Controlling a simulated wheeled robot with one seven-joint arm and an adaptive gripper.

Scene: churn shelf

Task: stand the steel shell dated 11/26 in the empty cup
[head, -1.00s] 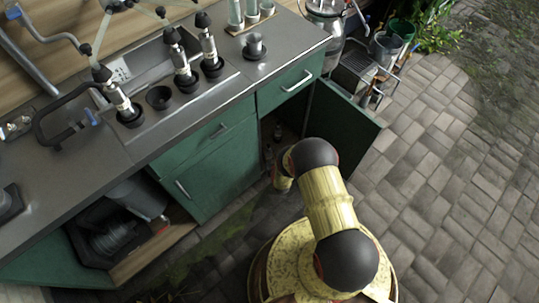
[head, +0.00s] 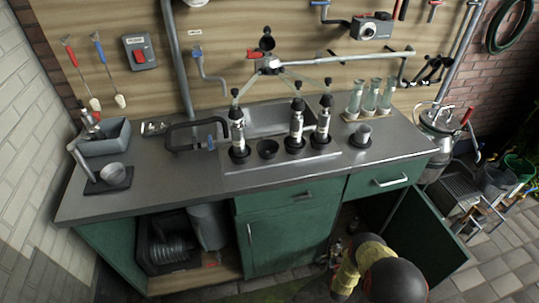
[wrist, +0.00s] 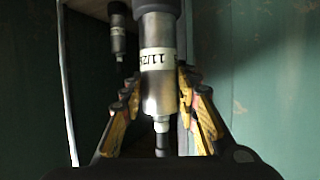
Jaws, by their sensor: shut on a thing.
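The shell stands upright between the fingers, with a dark cap above and a thin stem below. In the head view my gripper is hidden low at the open cupboard, behind my arm. The empty cup (head: 267,148) is black and sits on the counter between filled cups holding steel shells (head: 238,132), (head: 296,122) and (head: 321,124).
A second labelled shell (wrist: 118,40) stands close on the left in the wrist view. Green cupboard walls (wrist: 245,80) flank the gripper. In the head view the cupboard door (head: 432,228) stands open at the right, under the counter (head: 190,180). Hoses hang above the cups.

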